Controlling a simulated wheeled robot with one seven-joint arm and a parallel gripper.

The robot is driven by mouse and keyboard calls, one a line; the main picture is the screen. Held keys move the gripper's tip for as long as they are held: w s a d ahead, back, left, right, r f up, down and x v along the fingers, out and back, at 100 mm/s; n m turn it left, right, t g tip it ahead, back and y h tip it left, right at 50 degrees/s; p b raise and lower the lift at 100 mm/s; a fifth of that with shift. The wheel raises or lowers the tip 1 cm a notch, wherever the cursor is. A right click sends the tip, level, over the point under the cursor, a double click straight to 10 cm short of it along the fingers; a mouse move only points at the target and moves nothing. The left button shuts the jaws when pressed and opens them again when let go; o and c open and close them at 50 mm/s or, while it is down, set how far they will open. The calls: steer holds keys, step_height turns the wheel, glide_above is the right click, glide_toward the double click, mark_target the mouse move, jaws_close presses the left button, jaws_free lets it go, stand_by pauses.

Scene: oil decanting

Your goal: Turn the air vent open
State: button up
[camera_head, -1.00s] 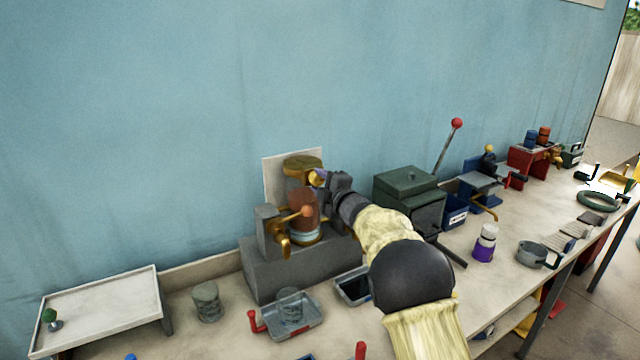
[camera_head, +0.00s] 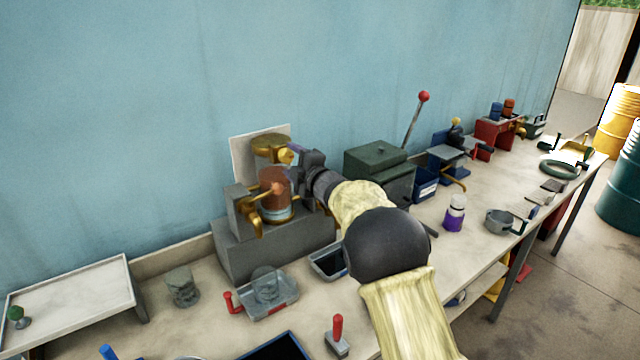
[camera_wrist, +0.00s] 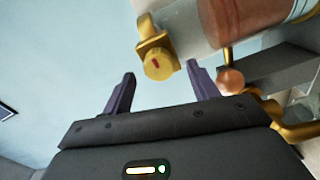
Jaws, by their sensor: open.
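The air vent is a brass knob with a red mark (camera_wrist: 159,64), on the side of a clear cylinder (camera_wrist: 195,30) holding reddish-brown fluid. In the head view the vent (camera_head: 286,155) sits high on the decanting apparatus, beneath its brass top (camera_head: 271,142). My gripper (camera_wrist: 160,74) is open, its two dark fingers pointing at the vent. In the wrist view the knob shows between the fingertips, nearer the right one; I cannot tell whether they touch. In the head view my gripper (camera_head: 297,154) is just right of the vent, partly hidden by my wrist.
A copper-coloured ball-ended lever (camera_wrist: 231,80) is close to the right finger. The apparatus stands on a grey block (camera_head: 270,250) against the blue wall. A grey tray with a glass (camera_head: 268,284) lies in front. A green box (camera_head: 378,160) stands to the right, behind my arm.

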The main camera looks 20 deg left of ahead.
steer(key=b+v, duration=0.5)
steer(key=v, duration=1)
steer(key=shift+s+d+b, duration=0.25)
steer(key=shift+s+b, duration=0.05)
steer(key=shift+d, duration=0.1)
steer(key=s+d+f+m+h, duration=0.1)
steer(key=d+f+m+h, duration=0.25)
steer(key=d, duration=0.25)
steer(key=s+d+f+m+h+p, duration=0.1)
steer(key=d+f+m+h, duration=0.2)
steer(key=d+m, duration=0.3)
steer(key=s+d+f+m+h, duration=0.1)
steer(key=d+f+m+h, duration=0.25)
steer(key=d, duration=0.35)
steer(key=s+d+f+m+g+h, duration=0.1)
steer(key=s+d+f+m+g, duration=0.2)
steer(key=s, duration=0.5)
steer(key=s+d+f+m+g+h, duration=0.1)
steer(key=s+d+f+m+g, duration=0.2)
steer(key=s, duration=0.5)
steer(key=s+d+f+m+g+h+p, duration=0.1)
steer(key=s+d+f+m+g, duration=0.2)
steer(key=s+d+f+m, duration=0.2)
steer(key=s+m, duration=0.1)
steer(key=s, duration=0.2)
steer(key=shift+d+f+h, duration=0.25)
steer(key=shift+h, duration=0.15)
steer(key=shift+w, duration=0.1)
